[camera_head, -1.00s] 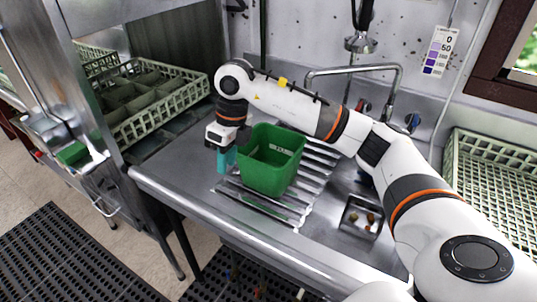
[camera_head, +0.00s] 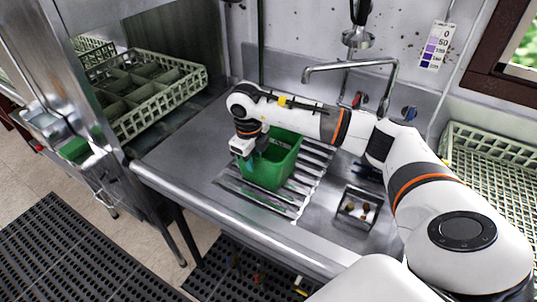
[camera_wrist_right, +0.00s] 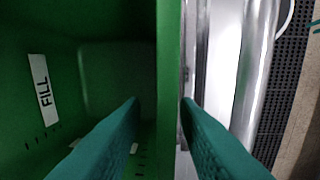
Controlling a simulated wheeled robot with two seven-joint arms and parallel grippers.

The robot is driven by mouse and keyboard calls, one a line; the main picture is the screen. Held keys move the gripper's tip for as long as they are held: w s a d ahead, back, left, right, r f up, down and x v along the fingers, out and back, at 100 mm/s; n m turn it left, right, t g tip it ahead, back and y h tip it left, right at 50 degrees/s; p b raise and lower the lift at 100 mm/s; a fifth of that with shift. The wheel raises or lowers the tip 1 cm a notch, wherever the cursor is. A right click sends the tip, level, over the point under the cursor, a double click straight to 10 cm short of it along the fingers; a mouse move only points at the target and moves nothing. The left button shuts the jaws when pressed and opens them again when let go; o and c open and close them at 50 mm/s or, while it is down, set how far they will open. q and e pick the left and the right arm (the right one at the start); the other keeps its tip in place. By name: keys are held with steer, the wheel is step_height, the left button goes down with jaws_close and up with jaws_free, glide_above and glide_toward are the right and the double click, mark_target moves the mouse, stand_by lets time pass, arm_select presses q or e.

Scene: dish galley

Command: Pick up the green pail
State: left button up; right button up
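The green pail (camera_head: 283,160) stands on the ribbed drainboard left of the sink. Its wall edge (camera_wrist_right: 169,60) and its inside with a white "FILL" label show in the right wrist view. My right gripper (camera_head: 252,162) is at the pail's near left wall. In the right wrist view its teal fingers (camera_wrist_right: 160,105) straddle the wall, one inside the pail and one outside. A gap shows between the inner finger and the wall, so the gripper is open. Whether the outer finger touches cannot be told. My left gripper is not in view.
The faucet (camera_head: 352,66) rises behind the sink. A small tray (camera_head: 341,222) with a few brown bits lies right of the drainboard. Pale green dish racks stand at left (camera_head: 160,112) and right (camera_head: 490,170). The steel counter's front edge (camera_head: 230,220) is clear.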

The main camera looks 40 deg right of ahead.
steer(key=shift+f, duration=0.9)
steer(key=shift+c, duration=0.3)
jaws_close()
steer(key=shift+r, duration=0.1)
